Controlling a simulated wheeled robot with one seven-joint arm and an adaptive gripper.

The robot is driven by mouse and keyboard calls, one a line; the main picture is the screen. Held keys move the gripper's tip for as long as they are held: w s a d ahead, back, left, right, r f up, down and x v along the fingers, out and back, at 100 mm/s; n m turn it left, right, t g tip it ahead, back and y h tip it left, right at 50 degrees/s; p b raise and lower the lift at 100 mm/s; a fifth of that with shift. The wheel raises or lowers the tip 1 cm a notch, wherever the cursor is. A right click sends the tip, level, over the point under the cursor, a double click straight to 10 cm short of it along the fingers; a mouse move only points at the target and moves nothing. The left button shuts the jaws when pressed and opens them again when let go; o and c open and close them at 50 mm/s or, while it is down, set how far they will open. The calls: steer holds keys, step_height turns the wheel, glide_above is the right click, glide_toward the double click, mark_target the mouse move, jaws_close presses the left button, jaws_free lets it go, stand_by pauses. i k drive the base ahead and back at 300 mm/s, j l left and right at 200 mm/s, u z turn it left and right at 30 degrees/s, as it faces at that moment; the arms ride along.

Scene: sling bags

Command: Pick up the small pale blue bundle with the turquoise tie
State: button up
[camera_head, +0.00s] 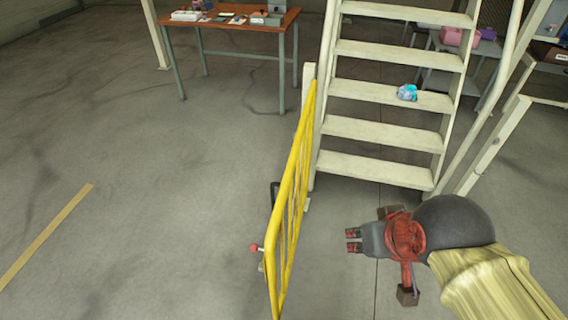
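The small pale blue bundle (407,92) with turquoise on it lies on a middle step of the cream metal stairs (385,130), towards the step's right side. It is small in the view, so its tie is not clear. My gripper (353,240) points left, low in the picture in front of the stairs and well apart from the bundle. Its two fingertips show close together with nothing visible between them. I cannot tell how far they are open.
A yellow railing (295,190) stands left of the stairs, with a red knob (254,247) beside it. A brown-topped table (235,22) with small items stands at the back left. A pink bag (459,37) rests on a table behind the stairs. The left floor is clear.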

mark_target(407, 91)
steer(key=j+z, duration=0.15)
steer(key=j, duration=0.3)
steer(key=j+z, duration=0.2)
steer(key=j, duration=0.25)
steer(key=k+j+z, duration=0.15)
steer(key=j, duration=0.25)
steer(key=k+j+z, duration=0.15)
steer(key=j, duration=0.3)
steer(key=l+u, duration=0.1)
steer(key=l, duration=1.65)
steer(key=i+l+u, duration=0.1)
steer(key=i+l, duration=0.4)
steer(key=i+l+u, duration=0.1)
steer(key=i+l, duration=0.4)
steer(key=l, duration=0.2)
steer(key=i+l, duration=0.15)
steer(key=i, duration=0.3)
steer(key=i+l+u, duration=0.1)
steer(key=i, duration=0.4)
steer(key=i+l, duration=0.15)
steer(key=i, duration=0.3)
steer(key=i+l, duration=0.2)
steer(key=i, duration=0.3)
steer(key=i+l+u, duration=0.1)
steer(key=i, duration=0.35)
